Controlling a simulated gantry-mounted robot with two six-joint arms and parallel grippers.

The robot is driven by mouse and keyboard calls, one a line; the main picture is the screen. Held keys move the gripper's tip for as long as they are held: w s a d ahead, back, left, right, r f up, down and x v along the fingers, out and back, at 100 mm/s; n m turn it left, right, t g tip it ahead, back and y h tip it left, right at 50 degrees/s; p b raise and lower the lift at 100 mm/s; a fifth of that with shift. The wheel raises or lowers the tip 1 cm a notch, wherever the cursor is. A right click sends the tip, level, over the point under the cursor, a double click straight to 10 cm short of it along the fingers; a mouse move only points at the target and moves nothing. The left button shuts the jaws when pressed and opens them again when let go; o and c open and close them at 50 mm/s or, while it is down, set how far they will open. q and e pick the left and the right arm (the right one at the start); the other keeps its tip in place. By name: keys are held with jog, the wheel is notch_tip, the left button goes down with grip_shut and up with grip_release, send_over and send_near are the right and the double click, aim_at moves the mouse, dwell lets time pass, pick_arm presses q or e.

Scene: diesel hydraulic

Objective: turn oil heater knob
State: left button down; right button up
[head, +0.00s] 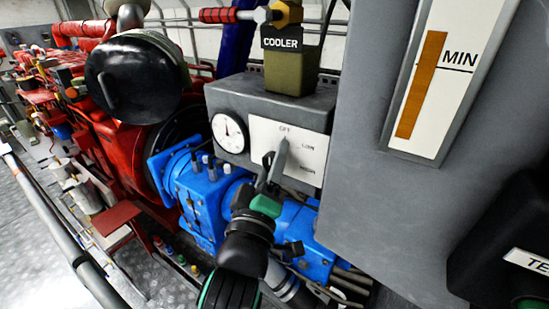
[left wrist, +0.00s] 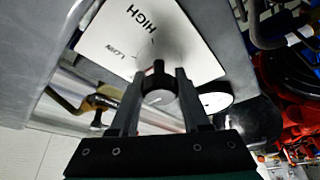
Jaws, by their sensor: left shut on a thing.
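The oil heater knob (head: 283,151) is a grey pointer on a white plate (head: 259,133) marked OFF, LOW and HIGH. In the head view its tip points up toward OFF. The plate is on the front of a grey box. My left gripper (head: 270,170) reaches up to the knob from below and is shut on it. In the left wrist view my left gripper (left wrist: 158,80) has one finger on each side of the dark knob (left wrist: 158,68), with HIGH and LOW readable on the plate (left wrist: 125,35). The OFF mark is hidden there. My right gripper is not in view.
A round gauge (head: 229,133) sits left of the plate. A green COOLER unit (head: 291,72) stands on the box. A large grey panel with a MIN level strip (head: 422,85) is close on the right. Blue machinery (head: 207,200) lies below left, red machinery (head: 120,150) beyond.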

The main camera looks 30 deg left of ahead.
pick_arm(q)
jog(key=shift+n, duration=0.5)
jog(key=shift+c, duration=1.9)
grip_release()
